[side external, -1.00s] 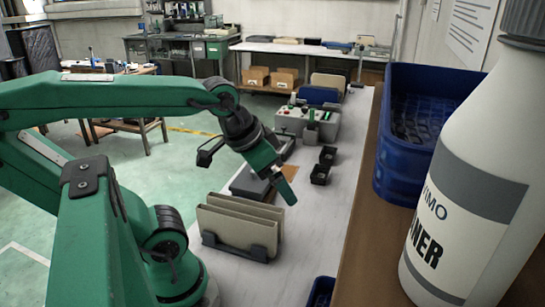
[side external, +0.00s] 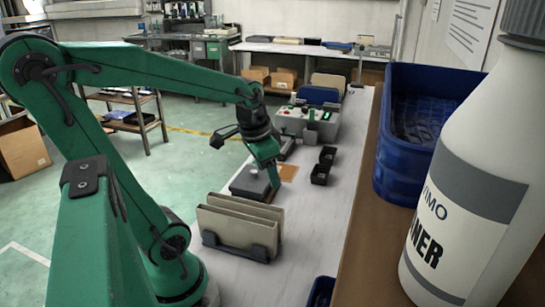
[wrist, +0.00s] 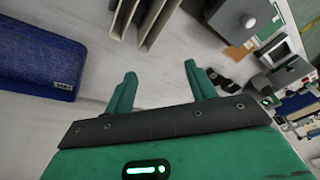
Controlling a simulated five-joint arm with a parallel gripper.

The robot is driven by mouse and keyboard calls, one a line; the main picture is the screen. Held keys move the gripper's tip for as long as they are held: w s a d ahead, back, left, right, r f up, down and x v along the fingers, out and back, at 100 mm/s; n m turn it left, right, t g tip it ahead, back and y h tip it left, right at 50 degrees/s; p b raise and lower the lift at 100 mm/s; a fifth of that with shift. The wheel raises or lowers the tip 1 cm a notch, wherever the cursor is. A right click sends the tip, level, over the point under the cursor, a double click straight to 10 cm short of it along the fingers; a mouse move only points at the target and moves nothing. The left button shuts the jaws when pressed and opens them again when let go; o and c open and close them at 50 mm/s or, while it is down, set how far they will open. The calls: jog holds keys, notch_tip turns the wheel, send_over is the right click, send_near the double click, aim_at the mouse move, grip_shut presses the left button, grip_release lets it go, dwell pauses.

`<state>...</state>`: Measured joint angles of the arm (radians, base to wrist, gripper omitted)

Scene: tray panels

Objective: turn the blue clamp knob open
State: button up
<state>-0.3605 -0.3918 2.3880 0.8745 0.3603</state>
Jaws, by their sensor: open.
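My gripper (side external: 272,180) points down beside a dark grey block (side external: 247,184) on the bench. In the wrist view my gripper (wrist: 160,85) has its two green fingers wide apart with nothing between them. The block (wrist: 235,18) shows at the top right there, beyond the right finger, with a round grey part (wrist: 248,21) on its face. I cannot make out a blue knob in either view. In the side view my gripper partly covers the block.
Beige panels (side external: 236,226) stand in a dark rack in front of the block. Black bins (side external: 321,174) and a control box (side external: 290,122) stand beyond. A small blue bin (side external: 319,293) is near the front. A blue crate (side external: 385,165) and bottle (side external: 465,225) stand on the right shelf.

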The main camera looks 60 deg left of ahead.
jog(key=s+a+f+g, duration=0.1)
jog(key=a+f, duration=0.1)
jog(key=a, duration=0.2)
jog(key=s+a+f+g, duration=0.1)
jog(key=a+f, duration=0.2)
jog(key=a, duration=0.2)
jog(key=s+a+f+g+h, duration=0.1)
jog(key=a+f, duration=0.2)
jog(key=a, duration=0.1)
jog(key=shift+s+a+f, duration=0.15)
jog(key=shift+s+f, duration=0.05)
jog(key=shift+f, duration=0.05)
jog(key=shift+f, duration=0.1)
jog(key=shift+f, duration=3.8)
jog(key=c, duration=1)
